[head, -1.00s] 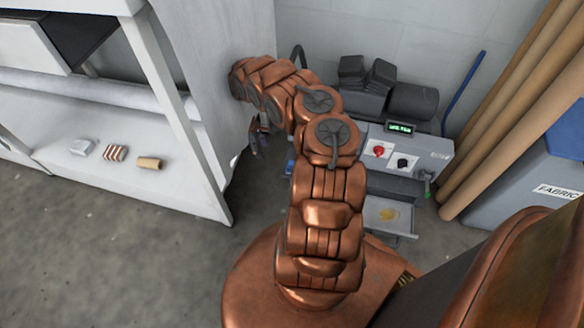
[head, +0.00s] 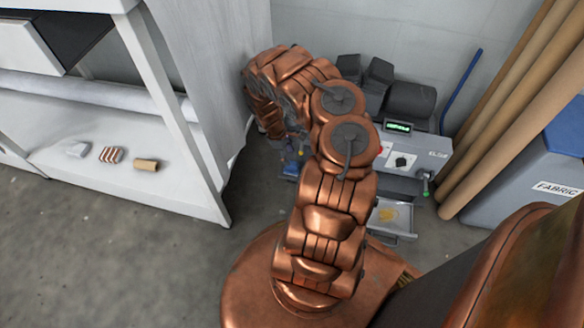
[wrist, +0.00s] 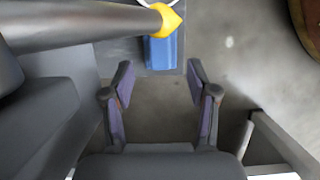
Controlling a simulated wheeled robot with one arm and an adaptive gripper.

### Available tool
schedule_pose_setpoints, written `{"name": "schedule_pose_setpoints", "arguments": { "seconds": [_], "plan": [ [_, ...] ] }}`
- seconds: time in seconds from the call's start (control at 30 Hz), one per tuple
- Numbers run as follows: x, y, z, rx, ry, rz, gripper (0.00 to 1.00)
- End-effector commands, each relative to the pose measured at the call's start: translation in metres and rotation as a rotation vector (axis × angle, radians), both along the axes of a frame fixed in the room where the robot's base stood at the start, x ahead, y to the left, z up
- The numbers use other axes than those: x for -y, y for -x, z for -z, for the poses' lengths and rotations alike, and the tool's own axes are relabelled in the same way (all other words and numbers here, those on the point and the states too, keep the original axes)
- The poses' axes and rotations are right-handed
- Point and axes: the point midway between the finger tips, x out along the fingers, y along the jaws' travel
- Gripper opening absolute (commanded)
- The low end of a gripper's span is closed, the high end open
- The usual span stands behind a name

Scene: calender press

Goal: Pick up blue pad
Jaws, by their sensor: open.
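The blue pad (wrist: 161,52) shows in the wrist view at the top middle, on a grey surface, its upper part partly covered by a yellow tip. In the head view a small piece of blue (head: 290,168) shows below the end of my arm. My gripper (wrist: 160,67) is open and empty in the wrist view, its two fingers spread to either side of the pad's near end in the picture. Whether they touch the pad cannot be told. In the head view the gripper is mostly hidden by my arm.
A thick grey bar with a yellow tip (wrist: 167,20) crosses the wrist view's upper left, close to the pad. The grey press (head: 415,160) with knobs stands right of my arm. A white shelf unit (head: 172,110) stands left. Brown rolls (head: 510,120) lean at right.

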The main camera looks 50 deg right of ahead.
Motion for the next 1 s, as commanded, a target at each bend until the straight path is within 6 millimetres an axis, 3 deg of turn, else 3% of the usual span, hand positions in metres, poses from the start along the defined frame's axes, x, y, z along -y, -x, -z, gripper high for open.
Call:
{"name": "schedule_pose_setpoints", "arguments": {
  "seconds": [0.03, 0.27, 0.57, 1.0],
  "plan": [
    [0.0, 0.002, 0.012, 0.0, -0.002, 0.001, 0.58],
    [0.004, 0.01, 0.044, 0.001, -0.002, 0.002, 0.58],
    [0.006, 0.011, 0.046, 0.001, -0.001, 0.001, 0.58],
    [0.006, 0.011, 0.046, 0.001, 0.0, 0.001, 0.12]
  ]
}}
